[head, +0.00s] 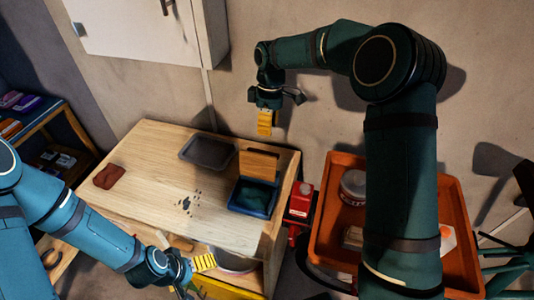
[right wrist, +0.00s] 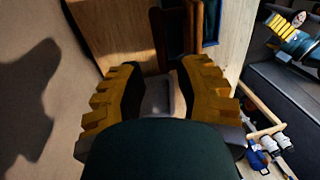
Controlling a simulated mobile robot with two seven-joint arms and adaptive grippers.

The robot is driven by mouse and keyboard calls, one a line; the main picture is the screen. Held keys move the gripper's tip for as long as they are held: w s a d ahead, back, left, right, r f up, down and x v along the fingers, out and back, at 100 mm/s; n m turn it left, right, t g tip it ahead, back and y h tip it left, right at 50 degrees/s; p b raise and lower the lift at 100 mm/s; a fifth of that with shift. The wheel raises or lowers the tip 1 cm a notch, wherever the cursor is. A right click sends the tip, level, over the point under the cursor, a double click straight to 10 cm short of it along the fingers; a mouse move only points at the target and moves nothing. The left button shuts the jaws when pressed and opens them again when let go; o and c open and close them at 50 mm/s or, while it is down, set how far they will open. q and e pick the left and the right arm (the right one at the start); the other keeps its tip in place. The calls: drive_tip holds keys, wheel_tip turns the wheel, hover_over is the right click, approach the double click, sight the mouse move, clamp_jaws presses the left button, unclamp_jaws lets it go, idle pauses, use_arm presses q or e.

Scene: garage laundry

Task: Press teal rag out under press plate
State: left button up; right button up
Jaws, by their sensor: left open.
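The dark teal rag (head: 256,196) lies in a blue tray (head: 236,207) near the right end of the wooden bench. The wooden press plate (head: 259,165) stands raised at the tray's back edge, clear of the rag; its brown edge shows in the right wrist view (right wrist: 174,40). My right gripper (head: 265,124) is above and behind the plate, pointing down, apart from it. In the right wrist view its yellow fingers (right wrist: 160,90) are spread with nothing held between them. My left gripper (head: 204,263) is open and empty at the bench's front, below the top's level.
A dark grey tray (head: 207,152) lies left of the plate, and a folded red cloth (head: 110,177) at the bench's left. Dark specks (head: 186,203) lie mid-bench. A red can (head: 300,199) and orange bin (head: 334,158) stand to the right. The front-left bench top is clear.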

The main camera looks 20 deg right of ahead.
sight(266, 152)
drive_tip(key=f, duration=0.3)
drive_tip(key=s+f+b, duration=0.1)
drive_tip(key=f, duration=0.5)
drive_tip(key=shift+s+a+f, duration=0.15)
drive_tip(key=shift+a+f, duration=0.05)
drive_tip(key=shift+a, duration=0.2)
clamp_jaws()
